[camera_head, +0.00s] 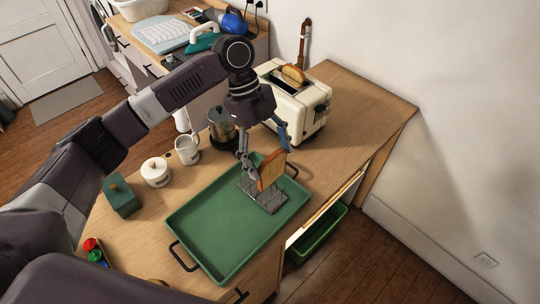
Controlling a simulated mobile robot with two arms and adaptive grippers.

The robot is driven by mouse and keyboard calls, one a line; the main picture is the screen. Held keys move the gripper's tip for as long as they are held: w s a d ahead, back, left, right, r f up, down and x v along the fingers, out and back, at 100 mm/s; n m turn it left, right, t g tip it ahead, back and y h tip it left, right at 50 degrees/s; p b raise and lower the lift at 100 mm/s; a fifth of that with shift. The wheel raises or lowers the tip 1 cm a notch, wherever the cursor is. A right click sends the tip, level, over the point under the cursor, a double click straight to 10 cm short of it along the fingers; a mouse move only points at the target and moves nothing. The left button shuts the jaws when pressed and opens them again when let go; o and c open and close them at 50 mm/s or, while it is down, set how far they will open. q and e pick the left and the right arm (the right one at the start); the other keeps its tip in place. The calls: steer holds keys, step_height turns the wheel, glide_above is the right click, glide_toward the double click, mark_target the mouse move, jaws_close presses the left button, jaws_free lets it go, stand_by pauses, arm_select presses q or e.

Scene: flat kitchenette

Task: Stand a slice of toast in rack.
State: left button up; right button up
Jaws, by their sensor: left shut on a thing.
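My left gripper (268,163) reaches down from above over the green tray, shut on a slice of toast (271,172). The slice is upright, with its broad face turned to the right. Its lower edge is at the grey rack (247,187), which sits in the tray's upper right part. I cannot tell whether the slice is seated in a slot or just above it. Another slice (293,74) sticks out of the cream toaster (301,106) behind the gripper. My right gripper is not in view.
The green tray (210,232) is otherwise bare. A dark pot (221,125), a white mug (187,149), a white lidded pot (156,172) and a green box (121,196) stand left of it. A green bin (317,236) is below the counter's right edge.

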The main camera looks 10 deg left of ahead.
mark_target(270, 174)
arm_select(q)
steer(key=shift+f+b, duration=1.6)
steer(key=shift+f, duration=0.2)
steer(key=shift+f+b, duration=0.45)
steer(key=shift+f, duration=1.35)
steer(key=o, duration=1.1)
